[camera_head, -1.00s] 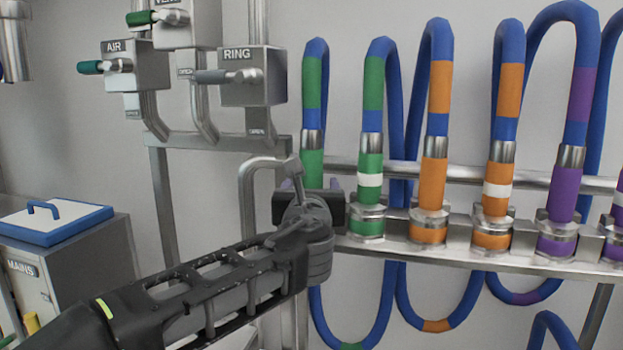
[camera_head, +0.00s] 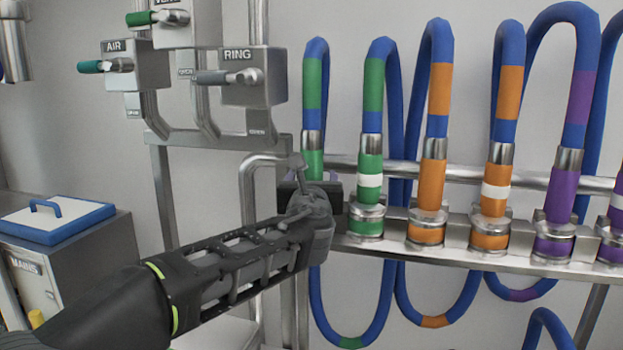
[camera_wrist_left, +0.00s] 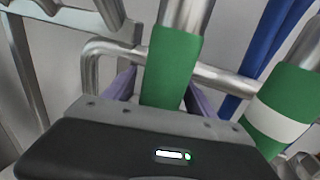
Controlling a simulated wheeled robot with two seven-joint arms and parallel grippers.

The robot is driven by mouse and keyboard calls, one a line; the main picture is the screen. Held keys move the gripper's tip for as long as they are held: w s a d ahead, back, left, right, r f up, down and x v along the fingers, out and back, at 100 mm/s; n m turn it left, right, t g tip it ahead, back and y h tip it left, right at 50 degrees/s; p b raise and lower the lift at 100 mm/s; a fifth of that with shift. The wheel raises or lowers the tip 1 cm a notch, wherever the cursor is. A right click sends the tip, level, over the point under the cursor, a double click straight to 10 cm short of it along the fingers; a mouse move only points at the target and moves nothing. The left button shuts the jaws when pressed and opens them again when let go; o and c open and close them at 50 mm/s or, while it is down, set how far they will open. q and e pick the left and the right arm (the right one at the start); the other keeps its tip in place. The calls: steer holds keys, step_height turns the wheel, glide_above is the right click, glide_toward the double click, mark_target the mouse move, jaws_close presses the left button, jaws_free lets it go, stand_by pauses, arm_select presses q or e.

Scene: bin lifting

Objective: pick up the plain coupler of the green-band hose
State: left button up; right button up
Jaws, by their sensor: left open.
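The green-band hose hangs as a blue loop with green bands. Its plain green coupler (camera_head: 313,163) is the leftmost on the rack, and its lower part is hidden behind my gripper. The white-striped green coupler (camera_head: 369,181) stands upright just to its right. My left gripper (camera_head: 314,185) is at the plain coupler. In the left wrist view, the plain coupler (camera_wrist_left: 171,72) stands between the two purplish fingers (camera_wrist_left: 160,88) of the open gripper. Whether either finger touches it cannot be told. My right gripper is not in view.
Orange couplers (camera_head: 432,187) and purple couplers (camera_head: 560,200) stand further right on the steel rack (camera_head: 470,258). A bent steel pipe (camera_head: 247,190) is close left of the gripper. Valve boxes labelled AIR and RING (camera_head: 252,80) hang at upper left.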

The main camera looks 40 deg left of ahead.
arm_select(q)
steer(key=shift+c, duration=0.4)
jaws_close()
stand_by(0.5)
